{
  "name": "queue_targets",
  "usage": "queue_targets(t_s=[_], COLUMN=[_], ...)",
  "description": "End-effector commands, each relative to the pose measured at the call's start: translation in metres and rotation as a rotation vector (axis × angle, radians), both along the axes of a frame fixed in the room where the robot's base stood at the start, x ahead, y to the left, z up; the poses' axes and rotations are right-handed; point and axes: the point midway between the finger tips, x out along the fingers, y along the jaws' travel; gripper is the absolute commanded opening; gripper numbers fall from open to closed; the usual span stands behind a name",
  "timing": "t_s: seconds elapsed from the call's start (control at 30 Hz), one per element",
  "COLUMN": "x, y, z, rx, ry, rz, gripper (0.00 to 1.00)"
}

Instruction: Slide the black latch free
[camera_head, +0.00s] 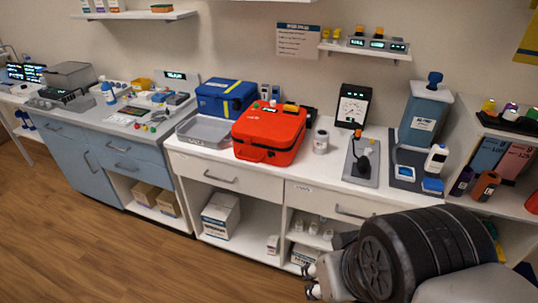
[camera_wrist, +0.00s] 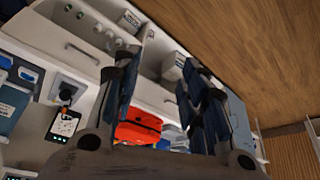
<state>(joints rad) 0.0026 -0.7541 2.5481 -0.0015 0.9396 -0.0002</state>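No part is clearly marked as the black latch. A grey plate (camera_head: 351,173) on the white counter carries an upright black lever-like part (camera_head: 364,148) with a small orange piece near it. In the wrist view the black part (camera_wrist: 66,95) is small, left of my fingers. A closed red case (camera_head: 269,124) stands further left, with dark details on its front too small to make out. It also shows in the wrist view (camera_wrist: 138,127), partly behind a finger. My gripper (camera_wrist: 160,66) has its fingers spread and empty, out in front of the lower cabinets and apart from the counter things.
A blue case (camera_head: 226,94), a grey tray (camera_head: 203,132), a white cup (camera_head: 320,142) and a black-framed gauge (camera_head: 353,106) stand on the counter. A blue-grey container (camera_head: 424,118) stands right of the plate. Open shelves lie below; the wooden floor (camera_head: 90,235) is clear.

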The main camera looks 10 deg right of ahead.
Motion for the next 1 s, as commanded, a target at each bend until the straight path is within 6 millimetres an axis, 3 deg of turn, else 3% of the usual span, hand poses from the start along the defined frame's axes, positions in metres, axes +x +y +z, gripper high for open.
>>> queue_targets(t_s=[0.17,0.27,0.53,0.63,0.83,1.0], x=[0.019,0.05,0.173,0.219,0.302,0.363], y=[0.003,0.009,0.03,0.037,0.049,0.057], z=[0.006,0.014,0.032,0.033,0.024,0.006], rx=[-0.005,-0.016,-0.095,-0.14,-0.259,-0.388], ry=[-0.023,-0.067,-0.25,-0.322,-0.457,-0.557], rz=[0.038,0.098,0.304,0.368,0.477,0.552], gripper=[0.25,0.19,0.01,0.0,0.0,0.0])
